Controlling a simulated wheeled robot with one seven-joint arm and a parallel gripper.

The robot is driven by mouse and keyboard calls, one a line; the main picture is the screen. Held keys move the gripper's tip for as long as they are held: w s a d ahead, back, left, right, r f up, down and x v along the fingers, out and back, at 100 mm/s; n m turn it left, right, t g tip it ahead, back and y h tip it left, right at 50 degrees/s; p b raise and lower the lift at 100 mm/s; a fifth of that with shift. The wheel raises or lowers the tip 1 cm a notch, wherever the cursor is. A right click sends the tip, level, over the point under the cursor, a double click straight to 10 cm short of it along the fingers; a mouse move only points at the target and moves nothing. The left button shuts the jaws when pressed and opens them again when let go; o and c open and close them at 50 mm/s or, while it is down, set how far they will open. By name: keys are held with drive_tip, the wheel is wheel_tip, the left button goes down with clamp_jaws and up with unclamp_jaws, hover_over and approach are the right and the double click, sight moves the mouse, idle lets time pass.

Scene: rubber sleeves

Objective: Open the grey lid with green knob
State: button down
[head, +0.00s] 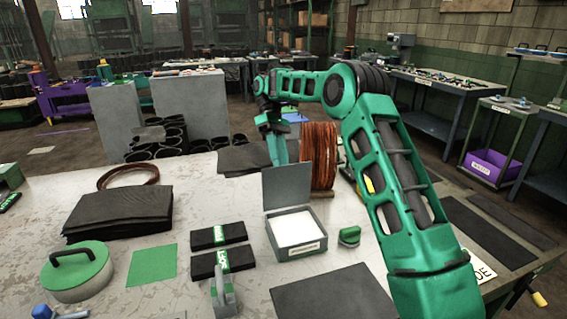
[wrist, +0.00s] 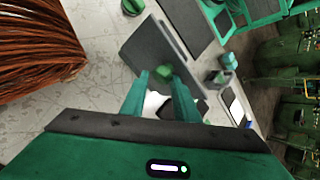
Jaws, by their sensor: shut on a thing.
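The grey lid (head: 287,186) stands raised, roughly upright, at the back edge of a small grey box (head: 301,249) with a white inside. Its green knob is hidden behind it in the head view. In the wrist view the green knob (wrist: 163,72) shows on the grey lid (wrist: 150,48), between my fingertips. My gripper (head: 278,152) is behind the lid, its fingers reaching down to it. In the wrist view my gripper (wrist: 162,80) is shut on the knob, though the exact contact is small and blurred.
A copper-coloured coil (head: 319,156) stands right behind the box, close to my gripper. A green block (head: 349,237) lies right of the box, black packs (head: 219,236) left. A dark mat (head: 335,295) lies in front. Bare table shows at the left.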

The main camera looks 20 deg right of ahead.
drive_tip(key=shift+d+f, duration=0.2)
drive_tip(key=shift+f, duration=0.25)
drive_tip(key=shift+d+f, duration=0.2)
drive_tip(key=shift+f, duration=0.25)
drive_tip(key=c, duration=1.5)
unclamp_jaws()
drive_tip(key=shift+w+d+f, duration=0.1)
drive_tip(key=shift+w+a, duration=0.25)
drive_tip(key=shift+w, duration=0.05)
drive_tip(key=shift+r, duration=0.25)
drive_tip(key=shift+s, duration=0.1)
